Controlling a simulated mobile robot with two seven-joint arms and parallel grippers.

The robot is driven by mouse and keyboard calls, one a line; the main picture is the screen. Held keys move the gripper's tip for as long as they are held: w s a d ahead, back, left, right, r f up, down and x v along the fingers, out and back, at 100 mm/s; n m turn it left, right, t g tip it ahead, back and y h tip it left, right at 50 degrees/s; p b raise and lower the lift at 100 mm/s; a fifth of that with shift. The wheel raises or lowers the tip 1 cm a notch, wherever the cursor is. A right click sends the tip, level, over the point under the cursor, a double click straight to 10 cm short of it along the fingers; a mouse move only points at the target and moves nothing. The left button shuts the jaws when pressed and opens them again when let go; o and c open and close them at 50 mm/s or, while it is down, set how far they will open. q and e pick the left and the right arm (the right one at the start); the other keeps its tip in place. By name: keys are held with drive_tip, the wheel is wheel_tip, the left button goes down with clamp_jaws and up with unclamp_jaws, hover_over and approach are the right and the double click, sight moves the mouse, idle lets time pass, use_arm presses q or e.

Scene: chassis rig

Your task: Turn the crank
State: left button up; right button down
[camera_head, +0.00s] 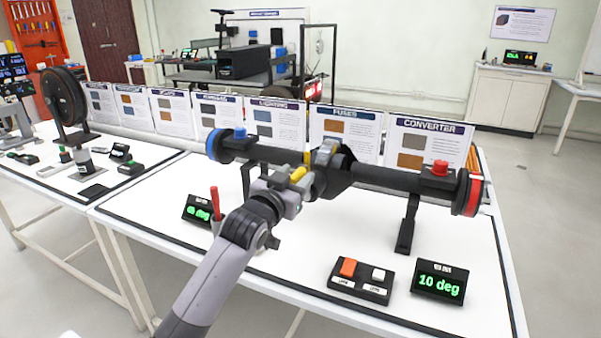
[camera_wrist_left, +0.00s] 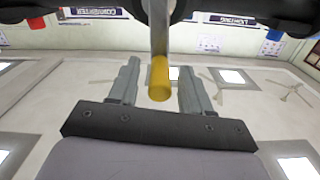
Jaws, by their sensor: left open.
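The crank's yellow handle (camera_head: 298,174) is in front of the middle of a black horizontal tube (camera_head: 390,177) on the rig. My left gripper (camera_head: 294,186) is right at this handle, its arm coming up from the lower left. In the left wrist view the yellow handle (camera_wrist_left: 160,78) hangs from a grey metal arm (camera_wrist_left: 159,28) between my two grey fingers (camera_wrist_left: 157,85). The fingers are open, with a gap visible on each side of the handle. My right gripper is in neither view.
A red lever (camera_head: 215,203) stands left of my forearm. A display (camera_head: 438,283) reads 10 deg, beside a box with orange and white switches (camera_head: 361,280). The tube ends in a blue ring (camera_head: 216,146) and a red ring (camera_head: 468,194). Label cards (camera_head: 345,132) stand behind.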

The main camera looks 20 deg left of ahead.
sight(300, 168)
use_arm(q)
drive_tip(key=shift+w, duration=1.5)
drive_tip(key=shift+d, duration=0.1)
clamp_jaws()
